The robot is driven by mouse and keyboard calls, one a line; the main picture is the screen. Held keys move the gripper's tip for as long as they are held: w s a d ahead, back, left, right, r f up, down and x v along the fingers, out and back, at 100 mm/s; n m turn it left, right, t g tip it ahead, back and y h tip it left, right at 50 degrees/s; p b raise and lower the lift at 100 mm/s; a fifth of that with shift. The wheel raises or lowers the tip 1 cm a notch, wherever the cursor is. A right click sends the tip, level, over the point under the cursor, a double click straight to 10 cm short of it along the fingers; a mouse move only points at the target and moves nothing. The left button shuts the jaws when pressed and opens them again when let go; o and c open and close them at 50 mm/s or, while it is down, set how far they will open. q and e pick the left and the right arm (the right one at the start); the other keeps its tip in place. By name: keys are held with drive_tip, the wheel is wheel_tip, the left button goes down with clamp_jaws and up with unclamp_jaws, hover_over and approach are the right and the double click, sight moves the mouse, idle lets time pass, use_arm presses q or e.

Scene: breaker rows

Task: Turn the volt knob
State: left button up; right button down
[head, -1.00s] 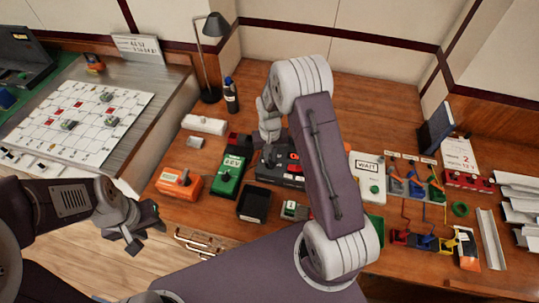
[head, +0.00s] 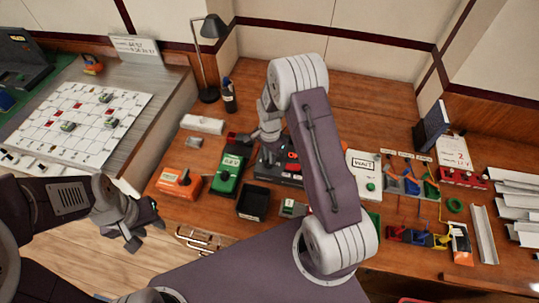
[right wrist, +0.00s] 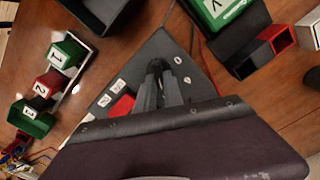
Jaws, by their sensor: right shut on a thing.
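A green box (head: 228,174) with a white V label and a dark knob stands left of a black panel with red switches (head: 285,178) in the head view. The right wrist view also shows the green box (right wrist: 218,10) at the top and the black panel (right wrist: 150,52) in the middle. My right gripper (head: 268,153) reaches down over the left part of the panel. In the right wrist view its fingers (right wrist: 157,72) are close together on a small dark part of the panel, mostly hidden between them. My left gripper (head: 142,226) is open and empty near the table's front left edge.
An orange box (head: 179,182) and a black tray (head: 252,203) stand near the panel. A white WAIT box (head: 364,180) and coloured wired blocks (head: 410,185) lie to the right. A lamp (head: 210,60) stands behind.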

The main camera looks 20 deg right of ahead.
drive_tip(key=m, duration=0.4)
drive_tip(key=shift+r, duration=0.1)
drive_tip(key=shift+s+m+p, duration=0.2)
drive_tip(key=shift+m+p, duration=0.25)
drive_tip(key=shift+m, duration=1.75)
drive_tip(key=c, duration=1.5)
unclamp_jaws()
drive_tip(key=shift+o, duration=0.2)
wheel_tip(320, 180, up, 9)
drive_tip(key=shift+b, duration=0.3)
